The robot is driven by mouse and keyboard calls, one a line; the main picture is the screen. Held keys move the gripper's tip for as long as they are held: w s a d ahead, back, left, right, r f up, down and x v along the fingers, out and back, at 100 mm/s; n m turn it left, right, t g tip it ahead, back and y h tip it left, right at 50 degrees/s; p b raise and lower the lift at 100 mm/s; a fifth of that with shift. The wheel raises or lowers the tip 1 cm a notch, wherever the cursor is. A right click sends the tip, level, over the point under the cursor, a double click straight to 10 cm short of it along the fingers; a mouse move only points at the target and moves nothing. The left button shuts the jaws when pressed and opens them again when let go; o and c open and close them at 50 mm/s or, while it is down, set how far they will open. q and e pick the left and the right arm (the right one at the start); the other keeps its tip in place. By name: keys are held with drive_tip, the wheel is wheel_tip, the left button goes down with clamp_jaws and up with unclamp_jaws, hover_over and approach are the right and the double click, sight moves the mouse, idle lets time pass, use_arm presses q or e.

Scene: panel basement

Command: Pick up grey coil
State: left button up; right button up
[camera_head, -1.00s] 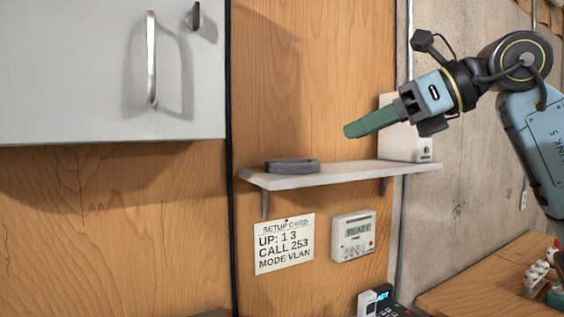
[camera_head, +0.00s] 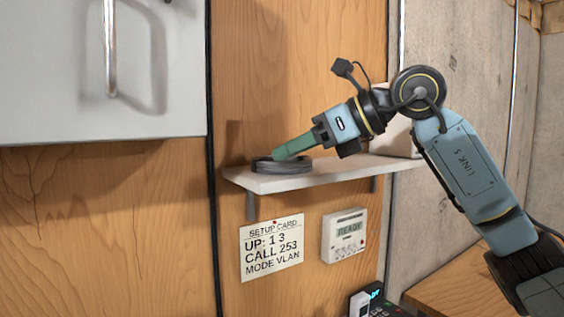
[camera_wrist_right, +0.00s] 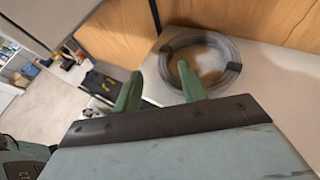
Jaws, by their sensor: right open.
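The grey coil (camera_head: 262,167) lies flat on the left end of the white shelf (camera_head: 300,179). In the right wrist view the coil (camera_wrist_right: 233,73) is a ring of thin grey cable. My right gripper (camera_head: 278,154) has green fingers and comes in from the right, its tips at the coil. In the right wrist view my right gripper (camera_wrist_right: 160,72) is open, one fingertip over the ring's opening and the other outside its left side. I cannot tell whether the fingers touch the coil. My left gripper does not show.
A grey cabinet (camera_head: 60,70) with a metal handle hangs at the upper left. A white box (camera_head: 398,135) stands on the shelf behind my right gripper. A setup card (camera_head: 272,247) and a small panel reading READY (camera_head: 344,235) are below the shelf. Wooden wall panels are behind.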

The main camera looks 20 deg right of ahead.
sight(271, 162)
drive_tip(key=x, duration=0.4)
drive_tip(key=shift+w+d+f+p, duration=0.1)
drive_tip(key=shift+d+f+p, duration=0.05)
drive_tip(key=shift+p, duration=0.2)
clamp_jaws()
